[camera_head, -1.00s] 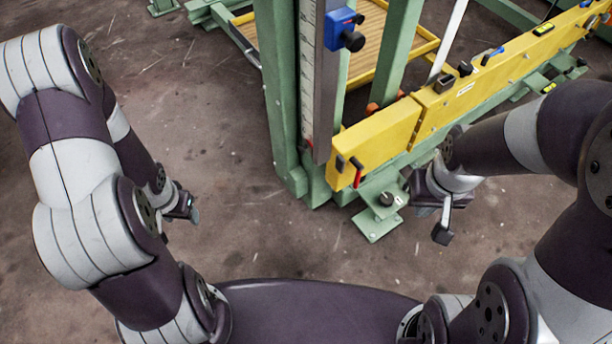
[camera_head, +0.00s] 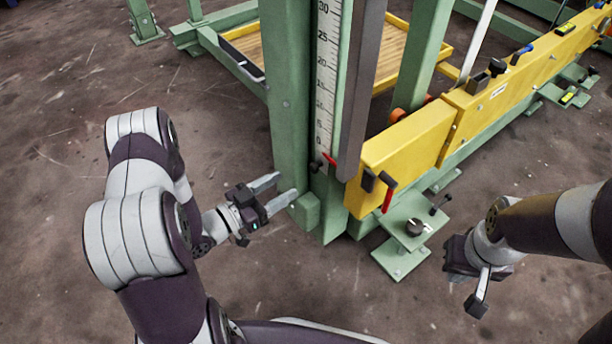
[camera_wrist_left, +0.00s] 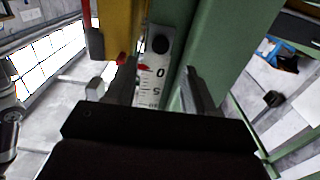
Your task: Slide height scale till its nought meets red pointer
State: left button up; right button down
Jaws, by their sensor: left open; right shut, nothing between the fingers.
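The height scale (camera_head: 326,85) is a white numbered strip on the green upright in the head view. Its nought is near the lower end. The red pointer (camera_head: 329,160) sits close to that end, just below the nought. In the left wrist view the scale (camera_wrist_left: 150,88) shows its 0 beside the red pointer (camera_wrist_left: 144,67); exact alignment is unclear. A black knob (camera_wrist_left: 160,44) is on the scale's end. My left gripper (camera_head: 286,187) is open and empty, beside the upright's foot, its fingers flanking the scale in the wrist view. My right gripper (camera_head: 477,300) is shut and empty, apart from the frame.
A yellow beam (camera_head: 410,150) with black and red levers runs right from the upright. A grey bar (camera_head: 362,90) stands beside the scale. A green foot plate (camera_head: 405,250) with a knob lies below.

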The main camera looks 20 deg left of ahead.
aim_at(311, 170)
pick_arm(q)
jog(key=b+x, duration=0.2)
jog(key=x, duration=0.4)
jog(key=shift+w+d+f, duration=0.15)
jog(key=shift+w+d, duration=0.05)
jog(key=shift+w, duration=0.05)
jog(key=shift+w+d, duration=0.3)
jog(key=shift+w, duration=0.1)
jog(key=shift+c, duration=0.3)
